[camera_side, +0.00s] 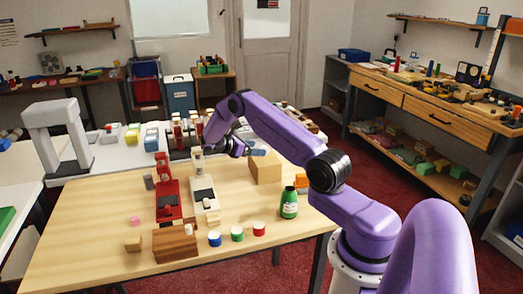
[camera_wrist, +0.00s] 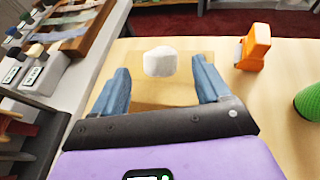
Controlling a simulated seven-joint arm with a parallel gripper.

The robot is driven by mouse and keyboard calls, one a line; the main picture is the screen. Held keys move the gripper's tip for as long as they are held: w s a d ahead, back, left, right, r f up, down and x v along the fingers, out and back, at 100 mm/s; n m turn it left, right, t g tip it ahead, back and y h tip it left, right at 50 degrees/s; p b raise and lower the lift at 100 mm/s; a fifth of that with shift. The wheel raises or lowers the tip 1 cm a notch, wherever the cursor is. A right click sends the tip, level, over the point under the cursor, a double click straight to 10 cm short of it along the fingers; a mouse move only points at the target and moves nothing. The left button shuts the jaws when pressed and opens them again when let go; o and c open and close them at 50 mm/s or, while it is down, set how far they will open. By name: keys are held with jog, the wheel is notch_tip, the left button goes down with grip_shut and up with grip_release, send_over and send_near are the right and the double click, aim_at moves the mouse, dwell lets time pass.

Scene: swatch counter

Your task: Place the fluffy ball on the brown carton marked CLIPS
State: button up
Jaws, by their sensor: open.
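A white rounded lump, which looks like the fluffy ball (camera_wrist: 160,62), shows between my fingers in the wrist view. It appears to rest on top of a plain brown carton (camera_wrist: 158,97). The carton also shows in the side view (camera_side: 266,168), standing on the table; no CLIPS marking is readable. My gripper (camera_wrist: 160,72) is open, with a blue finger on each side of the ball and a gap on both sides. In the side view my gripper (camera_side: 256,152) is just above the carton's top, and I cannot make out the ball there.
An orange object (camera_wrist: 255,47) stands right of the carton. A green bottle (camera_side: 289,204) is near the table's right edge. Red (camera_side: 168,199) and white (camera_side: 204,197) devices, several small jars and a wooden block (camera_side: 175,243) stand to the left. The front table area is mostly clear.

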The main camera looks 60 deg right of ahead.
jog(key=w+a+r+t+y, duration=0.15)
jog(key=a+r, duration=0.25)
jog(key=a, duration=0.6)
jog(key=w+a+r+t, duration=0.2)
jog(key=w+a+r, duration=0.15)
jog(key=a, duration=0.65)
jog(key=s+a+r+t+y, duration=0.35)
jog(key=s+a, duration=0.45)
jog(key=a, duration=0.5)
jog(key=s+a+r+y, duration=0.1)
jog(key=s+a+y, duration=0.2)
jog(key=s, duration=1.1)
jog(key=s+a+r+y, duration=0.1)
jog(key=s+a+y, duration=0.3)
jog(key=s, duration=1)
jog(key=shift+a+r+n, duration=0.2)
jog(key=shift+a+n, duration=0.2)
jog(key=shift+a, duration=0.55)
